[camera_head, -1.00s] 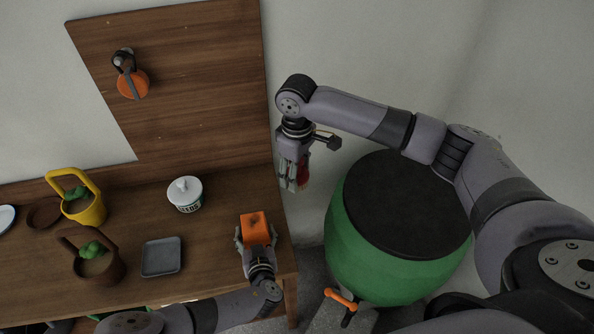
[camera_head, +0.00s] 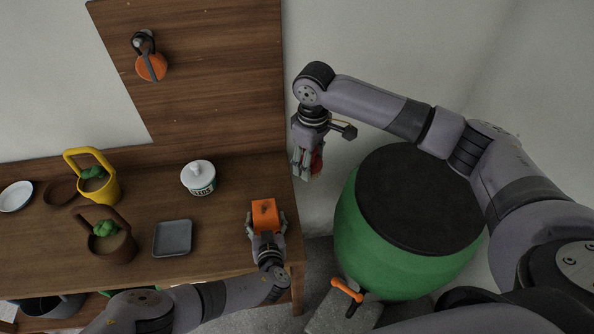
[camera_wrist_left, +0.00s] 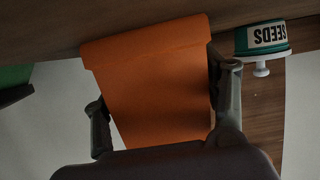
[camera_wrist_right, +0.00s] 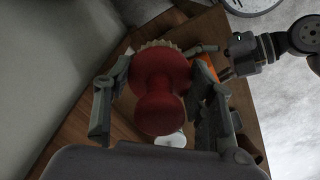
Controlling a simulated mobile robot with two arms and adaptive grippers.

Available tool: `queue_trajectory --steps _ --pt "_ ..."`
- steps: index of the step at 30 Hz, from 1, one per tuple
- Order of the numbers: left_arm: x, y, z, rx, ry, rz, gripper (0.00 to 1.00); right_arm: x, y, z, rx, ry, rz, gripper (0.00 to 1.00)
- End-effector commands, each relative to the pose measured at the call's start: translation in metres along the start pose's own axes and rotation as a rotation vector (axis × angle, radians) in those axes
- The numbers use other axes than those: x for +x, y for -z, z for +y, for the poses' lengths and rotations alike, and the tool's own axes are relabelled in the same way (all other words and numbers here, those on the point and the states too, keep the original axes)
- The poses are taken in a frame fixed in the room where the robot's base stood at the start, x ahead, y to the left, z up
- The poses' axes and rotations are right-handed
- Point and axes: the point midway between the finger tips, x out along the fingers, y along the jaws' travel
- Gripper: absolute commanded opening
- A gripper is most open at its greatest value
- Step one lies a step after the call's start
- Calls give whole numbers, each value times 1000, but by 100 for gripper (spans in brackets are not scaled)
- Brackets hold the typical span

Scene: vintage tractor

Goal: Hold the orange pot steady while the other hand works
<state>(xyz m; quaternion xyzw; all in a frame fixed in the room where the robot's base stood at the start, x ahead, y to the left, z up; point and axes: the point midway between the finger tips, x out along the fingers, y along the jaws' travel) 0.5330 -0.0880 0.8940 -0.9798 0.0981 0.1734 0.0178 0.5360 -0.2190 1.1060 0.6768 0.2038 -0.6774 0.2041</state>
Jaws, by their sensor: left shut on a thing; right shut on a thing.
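The orange pot (camera_head: 265,214) stands at the right end of the wooden table. My left gripper (camera_head: 266,225) is shut on it, with a finger on either side. In the left wrist view the pot (camera_wrist_left: 150,80) fills the middle between the fingers. My right gripper (camera_head: 307,166) is raised right of the table and back board, apart from the pot. It is shut on a red rounded object (camera_wrist_right: 160,85) with a pale, ridged edge. In the head view, the fingers partly hide this red object (camera_head: 317,161).
A white seeds tin (camera_head: 199,180), grey tray (camera_head: 173,238), yellow basket (camera_head: 105,188) and brown basket (camera_head: 118,248) stand left of the pot. An orange and dark tool (camera_head: 150,66) hangs on the board. A green drum (camera_head: 385,260) stands to the right.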

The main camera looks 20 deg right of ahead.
Motion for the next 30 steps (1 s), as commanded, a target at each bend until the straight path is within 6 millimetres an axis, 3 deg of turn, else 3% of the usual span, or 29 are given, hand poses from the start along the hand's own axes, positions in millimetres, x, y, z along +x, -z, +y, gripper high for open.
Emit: queue_trajectory --steps 17,20,30 --pt "0 -1 0 -1 0 -1 5 1 4 -4 -3 1 1 28" --pt "0 -1 0 -1 0 -1 5 5 17 -20 -8 2 1 28" --pt "0 -1 0 -1 0 -1 5 18 73 -106 -6 3 1 28"
